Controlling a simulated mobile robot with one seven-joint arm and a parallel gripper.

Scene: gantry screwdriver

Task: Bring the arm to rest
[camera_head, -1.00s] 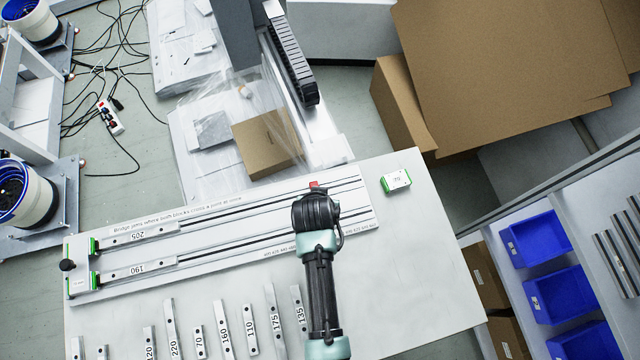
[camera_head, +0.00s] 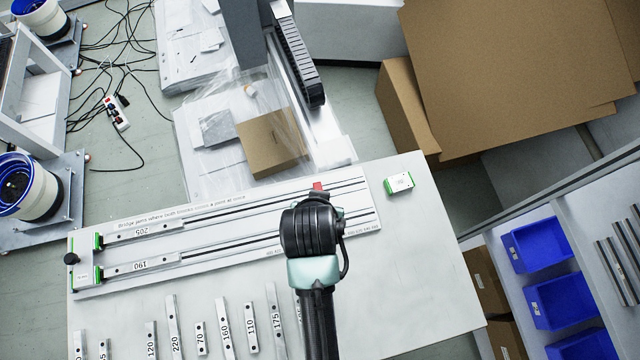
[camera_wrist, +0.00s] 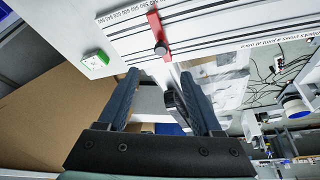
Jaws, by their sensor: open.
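My gripper (camera_wrist: 163,95) is open and empty in the wrist view. Its two dark fingers stand apart, with only distant things between them. In the head view my arm reaches over the front of the table (camera_head: 430,270), and its dark wrist hides the gripper's fingers. The arm covers part of the rail fixture (camera_head: 345,225) and some of the table behind it. The fixture's red stop (camera_wrist: 158,32) shows ahead of the fingers in the wrist view, apart from them.
Several numbered bars (camera_head: 223,328) lie along the table's front. A green-white device (camera_head: 398,183) sits at the back right. Blue bins (camera_head: 537,245) stand right of the table. The table's right part is clear.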

